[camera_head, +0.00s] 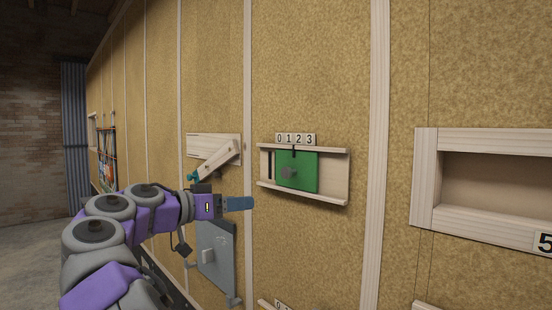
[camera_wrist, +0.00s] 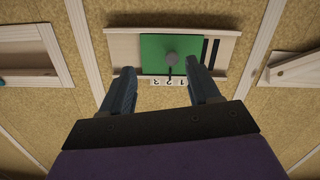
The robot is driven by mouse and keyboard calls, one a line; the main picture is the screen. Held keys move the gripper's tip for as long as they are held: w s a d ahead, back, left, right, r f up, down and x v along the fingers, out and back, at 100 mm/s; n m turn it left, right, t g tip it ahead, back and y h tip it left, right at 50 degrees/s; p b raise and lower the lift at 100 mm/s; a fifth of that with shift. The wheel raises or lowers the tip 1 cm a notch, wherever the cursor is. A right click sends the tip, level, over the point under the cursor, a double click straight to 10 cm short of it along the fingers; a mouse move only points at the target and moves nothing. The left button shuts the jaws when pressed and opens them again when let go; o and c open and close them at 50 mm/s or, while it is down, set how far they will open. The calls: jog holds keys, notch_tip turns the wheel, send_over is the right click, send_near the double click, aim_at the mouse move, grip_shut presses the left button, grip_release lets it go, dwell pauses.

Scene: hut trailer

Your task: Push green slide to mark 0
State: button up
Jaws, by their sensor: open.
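The green slide (camera_head: 305,174) is a flat green panel with a grey knob (camera_head: 289,173), set in a wooden rail frame (camera_head: 335,178) on the wall. A number strip (camera_head: 295,139) reading 0 to 3 sits above it. A dark pointer on the slide's top edge stands near the middle of the strip; its exact mark is unclear. The wrist view shows the slide (camera_wrist: 155,52) upside down, with the knob between and beyond my fingertips. My gripper (camera_head: 240,204) is open and empty, left of and below the frame, apart from the slide.
Dark stripes (camera_wrist: 210,52) show in the frame beside the slide. A wooden lever (camera_head: 218,160) and a grey metal panel (camera_head: 215,255) are on the wall near my arm. A wooden box recess (camera_head: 490,180) is at the right.

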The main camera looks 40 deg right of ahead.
notch_tip(320, 180, up, 4)
jog(key=w+a+m+h+p, duration=0.1)
jog(key=w, duration=0.1)
jog(key=p, duration=0.3)
send_near(284, 174)
jog(key=shift+m, duration=0.4)
jog(key=d, duration=0.9)
jog(key=shift+w+f, duration=0.1)
jog(key=shift+w, duration=0.05)
jog(key=shift+a, duration=0.15)
jog(key=shift+a, duration=0.2)
jog(key=shift+c, duration=0.6)
grip_shut()
